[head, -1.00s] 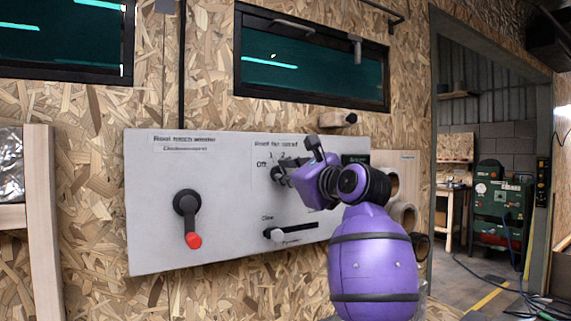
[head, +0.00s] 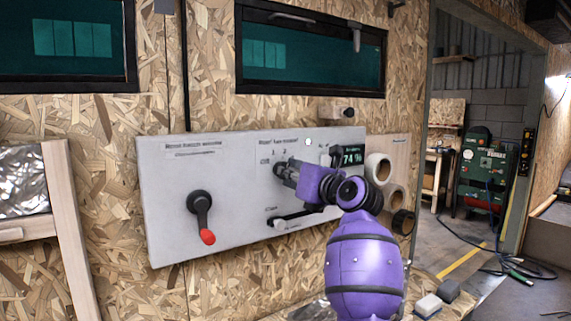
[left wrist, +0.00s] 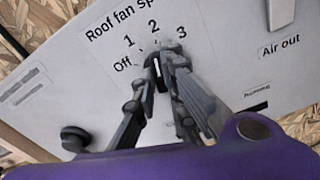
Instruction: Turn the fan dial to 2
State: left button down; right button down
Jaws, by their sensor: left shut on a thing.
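The fan dial (left wrist: 160,78) is a small dark knob with a white mark, on a pale wall panel under the words "Roof fan sp…". The labels Off, 1, 2 and 3 arc above it. Its white mark points up, roughly toward the 2. My left gripper (left wrist: 165,66) is shut on the dial, one finger on each side. In the head view the left gripper (head: 281,171) reaches the panel from the right and hides most of the dial. The right gripper is not in view.
A lever with a red tip (head: 207,236) is on the panel's left. A slider (head: 281,223) lies below the dial, close under my gripper. A display reading 74 % (head: 352,156) is at the right. A dark window (head: 310,60) is above.

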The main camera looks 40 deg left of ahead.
pick_arm(q)
jog(key=shift+r+m, duration=0.15)
jog(key=shift+m, duration=0.15)
jog(key=shift+p, duration=0.35)
jog(key=c, duration=1.8)
grip_release()
jog(key=v, duration=1.2)
